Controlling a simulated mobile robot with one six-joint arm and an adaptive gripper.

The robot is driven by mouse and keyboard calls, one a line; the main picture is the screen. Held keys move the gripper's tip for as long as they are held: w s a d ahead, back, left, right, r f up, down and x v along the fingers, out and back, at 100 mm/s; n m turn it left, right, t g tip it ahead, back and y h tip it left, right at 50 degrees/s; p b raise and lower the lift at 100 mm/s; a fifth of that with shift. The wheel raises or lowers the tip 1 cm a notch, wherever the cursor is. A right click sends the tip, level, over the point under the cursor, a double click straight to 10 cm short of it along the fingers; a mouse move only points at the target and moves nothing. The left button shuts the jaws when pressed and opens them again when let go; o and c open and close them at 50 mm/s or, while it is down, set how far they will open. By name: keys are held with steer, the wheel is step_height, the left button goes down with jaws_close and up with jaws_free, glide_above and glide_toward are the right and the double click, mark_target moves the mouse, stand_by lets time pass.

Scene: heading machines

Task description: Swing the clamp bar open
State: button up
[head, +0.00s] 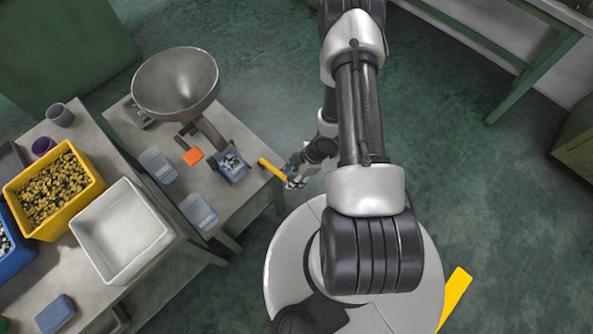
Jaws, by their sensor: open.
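A dark bar (186,141) with an orange block (193,156) at its end lies on the grey bench, just below the metal hopper bowl. It may be the clamp bar, but I cannot tell for sure, nor how far it is swung. My gripper (291,180) is small in the head view, beyond the right edge of the bench. It is open, well apart from the dark bar and orange block, and its fingers are partly hidden by the wrist. A yellow strip (271,169) shows right beside it; I cannot tell whether they touch.
The hopper bowl (176,84) stands on the bench (226,203). At left, another table holds a yellow crate (91,180) and a white tray (150,262).

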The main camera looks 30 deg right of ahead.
steer(key=v, duration=1.2)
